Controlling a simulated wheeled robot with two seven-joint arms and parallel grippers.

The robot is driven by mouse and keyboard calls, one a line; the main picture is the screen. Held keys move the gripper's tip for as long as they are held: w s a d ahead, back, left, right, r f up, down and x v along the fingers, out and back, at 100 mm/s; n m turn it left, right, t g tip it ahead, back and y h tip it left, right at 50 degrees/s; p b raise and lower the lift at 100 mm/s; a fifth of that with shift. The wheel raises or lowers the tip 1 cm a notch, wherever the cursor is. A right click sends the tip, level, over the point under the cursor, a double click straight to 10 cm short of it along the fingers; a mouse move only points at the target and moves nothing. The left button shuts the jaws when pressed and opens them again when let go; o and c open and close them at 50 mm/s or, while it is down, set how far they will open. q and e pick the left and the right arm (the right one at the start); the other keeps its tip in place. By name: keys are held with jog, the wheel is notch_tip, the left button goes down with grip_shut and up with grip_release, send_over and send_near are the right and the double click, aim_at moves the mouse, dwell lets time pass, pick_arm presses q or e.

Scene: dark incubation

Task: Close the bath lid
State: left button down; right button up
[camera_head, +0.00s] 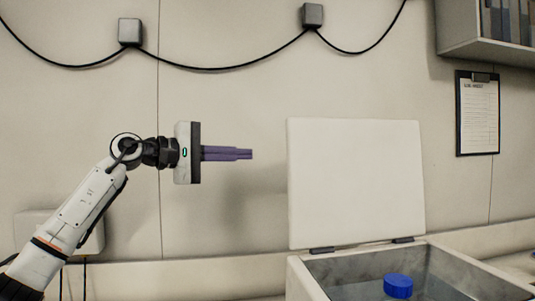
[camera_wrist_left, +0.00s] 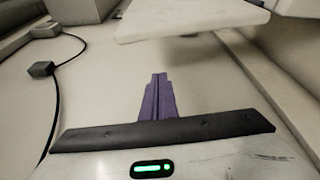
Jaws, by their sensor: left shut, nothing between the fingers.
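The bath lid (camera_head: 356,183) is a white square panel standing upright, hinged at the back edge of the bath (camera_head: 310,280). The bath is open, and a blue-capped item (camera_head: 398,285) shows inside it. My left gripper (camera_head: 250,154) has purple fingers, shut and empty, pointing right. In the head view it is left of the lid, with a gap between fingertips and lid edge. In the left wrist view the shut fingers (camera_wrist_left: 158,78) point toward a pale panel edge (camera_wrist_left: 190,32), likely the lid, and appear apart from it. My right gripper is not in view.
A black cable with grey boxes (camera_head: 130,32) runs along the wall above. A clipboard (camera_head: 478,113) and a shelf with binders (camera_head: 500,25) are at the right. The space between my left gripper and the lid looks clear.

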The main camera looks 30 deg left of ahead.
pick_arm(q)
jog(key=w+d+p, duration=0.2)
jog(key=w+d, duration=0.3)
jog(key=d, duration=0.2)
dwell(0.4)
jog(key=shift+s+r, duration=0.1)
jog(key=shift+r, duration=0.05)
